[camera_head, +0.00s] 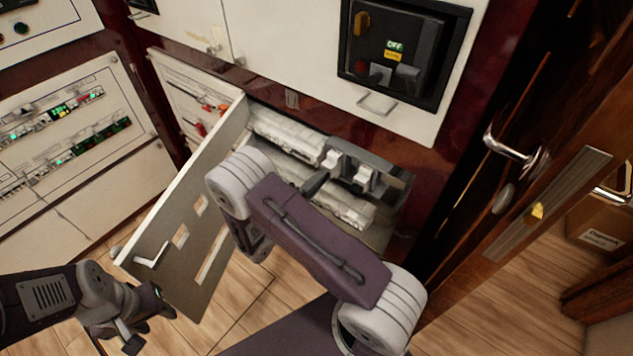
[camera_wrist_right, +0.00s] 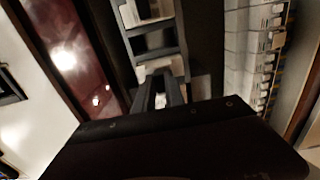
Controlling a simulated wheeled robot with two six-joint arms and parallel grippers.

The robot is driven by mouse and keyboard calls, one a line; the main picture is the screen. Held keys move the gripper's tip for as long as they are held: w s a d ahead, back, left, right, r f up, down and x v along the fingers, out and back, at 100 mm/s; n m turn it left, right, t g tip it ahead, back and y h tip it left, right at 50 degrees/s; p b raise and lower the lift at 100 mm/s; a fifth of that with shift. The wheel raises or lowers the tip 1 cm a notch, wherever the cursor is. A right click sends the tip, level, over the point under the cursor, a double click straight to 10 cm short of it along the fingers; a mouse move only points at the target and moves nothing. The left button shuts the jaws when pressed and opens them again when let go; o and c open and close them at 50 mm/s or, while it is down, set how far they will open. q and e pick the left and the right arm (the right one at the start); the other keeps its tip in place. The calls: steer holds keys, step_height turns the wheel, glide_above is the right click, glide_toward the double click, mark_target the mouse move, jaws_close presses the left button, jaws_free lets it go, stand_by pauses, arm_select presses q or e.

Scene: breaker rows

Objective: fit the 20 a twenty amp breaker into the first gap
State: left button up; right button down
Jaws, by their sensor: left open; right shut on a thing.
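The open breaker cabinet (camera_head: 390,232) shows at the middle of the head view, its hinged door (camera_head: 170,215) swung out to the left. Inside are an upper breaker row (camera_head: 280,132) and a lower breaker row (camera_head: 335,205), both pale. My right gripper (camera_head: 322,178) reaches into the cabinet between the rows. In the right wrist view its fingers (camera_wrist_right: 160,92) are shut on a small pale breaker (camera_wrist_right: 160,101); its label cannot be read. My arm hides part of the rows, and the first gap cannot be made out. My left gripper (camera_head: 145,325) is open and empty at the lower left.
A dark grey frame (camera_head: 385,165) with pale blocks stands close by my right gripper. A switch box (camera_head: 400,50) marked OFF and a handle (camera_head: 375,105) are above. A wooden door (camera_head: 545,190) stands at the right. A breaker row (camera_wrist_right: 262,50) runs along the right wrist view's right side.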

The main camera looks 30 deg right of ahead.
steer(key=shift+w+d, duration=0.25)
steer(key=shift+d, duration=0.35)
steer(key=c, duration=1.3)
jaws_free()
steer(key=p+v, duration=0.1)
steer(key=v, duration=0.8)
steer(key=shift+a, duration=0.1)
